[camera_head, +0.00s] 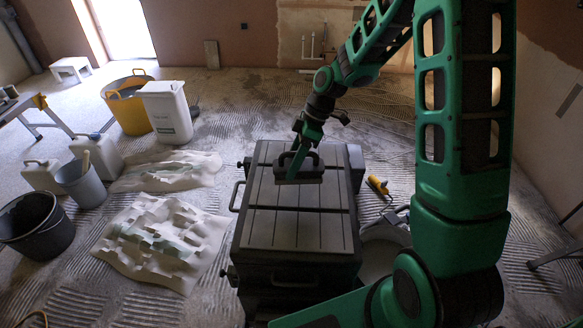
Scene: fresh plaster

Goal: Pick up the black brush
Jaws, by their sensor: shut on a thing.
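My gripper (303,150) is at the end of my green arm, over the dark box-like chest (262,228). It is shut on the black brush (299,174), a dark block with a raised handle. The brush is roughly level, over the far half of the chest's ribbed lid. I cannot tell whether its underside touches the lid or hangs just above it.
A yellow-handled tool (378,187) and a pale bucket (384,245) are right of the chest. Crumpled sheets (165,238), a black bucket (36,226), a grey bucket (82,180) and a yellow tub (130,107) are at left. Ridged floor lies clear behind the chest.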

